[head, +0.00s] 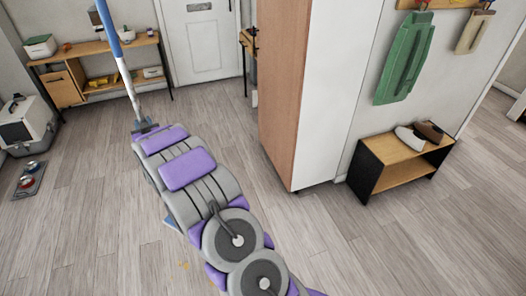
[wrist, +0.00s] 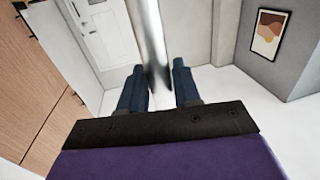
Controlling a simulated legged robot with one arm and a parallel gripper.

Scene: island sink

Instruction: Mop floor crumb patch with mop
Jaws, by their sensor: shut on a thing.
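My gripper (head: 145,127) is shut on the mop's pole. The mop (head: 127,78) has a blue upper handle and a white pole, tilted, with its top at the upper left of the head view. In the wrist view the silvery pole (wrist: 147,35) runs between the two dark blue fingers of my gripper (wrist: 158,78). A bit of light blue (head: 172,224), perhaps the mop head, shows beside my arm; the rest is hidden behind it. Small yellowish crumbs (head: 184,265) lie on the floor just left of my arm, low in the head view.
A tall cabinet (head: 285,95) stands right of my arm, with a low shoe bench (head: 400,170) beyond it. A wooden shelf (head: 105,45) and a pet carrier (head: 27,125) with a bowl tray (head: 29,180) are at left. A white door (head: 200,45) is behind.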

